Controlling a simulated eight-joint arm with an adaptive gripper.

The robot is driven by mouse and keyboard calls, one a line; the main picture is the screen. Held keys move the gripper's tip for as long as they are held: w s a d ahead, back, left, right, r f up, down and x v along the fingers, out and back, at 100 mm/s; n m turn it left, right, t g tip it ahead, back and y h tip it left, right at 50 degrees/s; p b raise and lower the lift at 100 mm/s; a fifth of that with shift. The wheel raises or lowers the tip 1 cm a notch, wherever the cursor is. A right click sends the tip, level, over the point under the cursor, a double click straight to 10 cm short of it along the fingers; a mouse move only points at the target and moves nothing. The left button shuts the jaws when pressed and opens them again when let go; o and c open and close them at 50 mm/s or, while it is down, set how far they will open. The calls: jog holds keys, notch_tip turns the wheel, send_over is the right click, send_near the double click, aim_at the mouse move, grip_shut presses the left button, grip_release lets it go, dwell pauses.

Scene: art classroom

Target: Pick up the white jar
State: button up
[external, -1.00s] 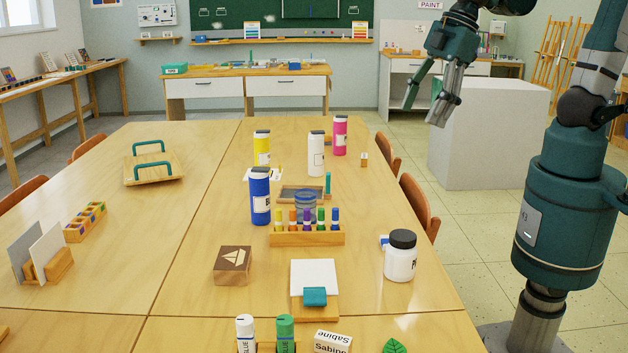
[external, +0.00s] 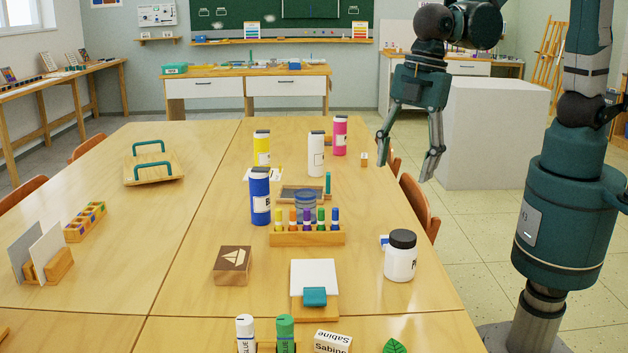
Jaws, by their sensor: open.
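The white jar (external: 401,261) with a black lid stands upright near the right edge of the table.
A wooden rack of colored markers (external: 306,238) stands left of the jar. A card holder with a teal clip (external: 315,297) is nearer. Blue (external: 260,197), white (external: 316,155) and pink (external: 340,136) bottles stand farther back. A small blue-and-white item (external: 384,241) is close behind the jar.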

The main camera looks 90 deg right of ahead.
aim_at(403, 235)
jog(key=a+f+n, duration=0.1)
jog(key=a+f, duration=0.2)
jog(key=w+a+f+n+g, duration=0.1)
jog(key=a+f, duration=0.2)
jog(key=a+f+n, duration=0.1)
jog(key=a+f, duration=0.1)
jog(key=f, duration=0.2)
jog(key=shift+w+a+f+n+g+h, duration=0.1)
jog(key=shift+w+a+n+g+h, duration=0.2)
jog(key=shift+a, duration=0.1)
jog(key=shift+s+a+f, duration=0.15)
jog(key=shift+a+f, duration=0.15)
jog(key=shift+f, duration=0.1)
jog(key=shift+f+b, duration=0.3)
jog(key=shift+f, duration=1)
jog(key=shift+f, duration=0.15)
jog(key=shift+f+b, duration=0.75)
jog(key=shift+f, duration=1.7)
jog(key=shift+c, duration=0.2)
